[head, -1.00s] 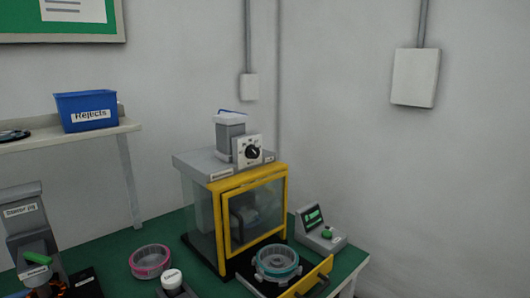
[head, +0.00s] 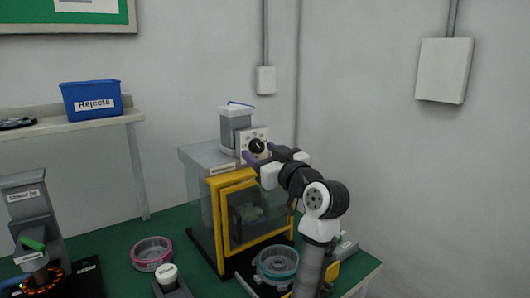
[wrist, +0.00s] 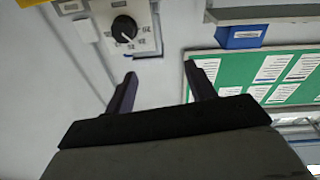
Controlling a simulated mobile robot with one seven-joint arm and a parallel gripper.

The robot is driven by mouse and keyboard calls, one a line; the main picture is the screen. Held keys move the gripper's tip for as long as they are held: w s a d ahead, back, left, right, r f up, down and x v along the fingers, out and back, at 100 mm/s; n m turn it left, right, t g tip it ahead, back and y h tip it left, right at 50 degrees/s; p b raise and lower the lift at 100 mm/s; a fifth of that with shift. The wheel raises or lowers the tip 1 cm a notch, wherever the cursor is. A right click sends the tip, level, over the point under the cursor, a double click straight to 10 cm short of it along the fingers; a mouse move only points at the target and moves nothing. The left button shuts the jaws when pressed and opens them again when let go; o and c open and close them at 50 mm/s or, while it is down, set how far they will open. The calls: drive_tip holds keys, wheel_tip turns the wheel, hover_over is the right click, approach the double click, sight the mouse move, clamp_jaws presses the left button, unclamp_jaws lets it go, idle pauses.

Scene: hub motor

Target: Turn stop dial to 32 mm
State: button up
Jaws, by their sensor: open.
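The stop dial is a round black knob (head: 257,146) on a white plate with printed marks. It sits on top of the yellow-framed machine (head: 224,215). In the wrist view the knob (wrist: 125,28) appears upside down at the top, with a pale pointer mark; its numbers are too blurred to read. My gripper (head: 258,157) is in front of the plate, close below the knob in the head view. In the wrist view its two fingers (wrist: 160,74) are spread and empty. The knob lies beyond them, up and left, and is not between them.
The machine's drawer is out, holding a teal-rimmed ring part (head: 277,263). A pink ring (head: 151,253) and a white-capped device (head: 168,275) are on the green bench. A blue Rejects bin (head: 91,97) is on the left shelf.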

drive_tip(key=g, duration=0.2)
approach(260, 147)
drive_tip(key=v, duration=0.6)
drive_tip(key=p+x, duration=0.4)
drive_tip(key=x, duration=0.8)
drive_tip(key=shift+w+a, duration=0.15)
drive_tip(key=shift+a, duration=0.05)
drive_tip(key=shift+w+a, duration=0.4)
drive_tip(key=shift+w, duration=0.2)
drive_tip(key=shift+c, duration=0.3)
drive_tip(key=c, duration=0.9)
